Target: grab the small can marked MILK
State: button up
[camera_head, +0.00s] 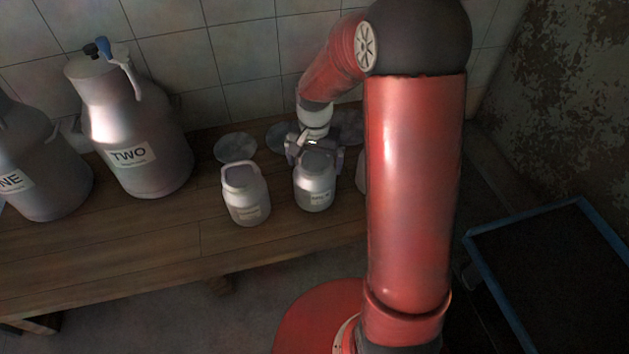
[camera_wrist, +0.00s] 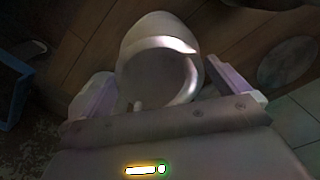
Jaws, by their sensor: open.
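Several small metal cans stand on the wooden table; their labels are too small to read, so I cannot tell which says MILK. One small can (camera_head: 314,186) stands upright at my gripper (camera_head: 315,152), which comes from behind it. In the wrist view this can (camera_wrist: 152,30) shows its open mouth between the two spread fingers of my gripper (camera_wrist: 163,85). The fingers sit on either side of it; whether they touch it is unclear. A second small can (camera_head: 246,196) stands to the left, apart. A third (camera_head: 362,172) is mostly hidden behind my arm.
Two large cans stand at the left, one marked TWO (camera_head: 133,155), the other ending in NE (camera_head: 35,180). A round lid (camera_head: 236,147) lies behind the small cans; a disc (camera_wrist: 287,62) shows in the wrist view. A blue-edged tray (camera_head: 540,215) is at the right.

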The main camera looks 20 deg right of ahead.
jog(key=shift+f, duration=0.1)
jog(key=shift+c, duration=0.3)
jog(key=c, duration=1.7)
jog(key=shift+w, duration=0.1)
jog(key=shift+c, duration=0.6)
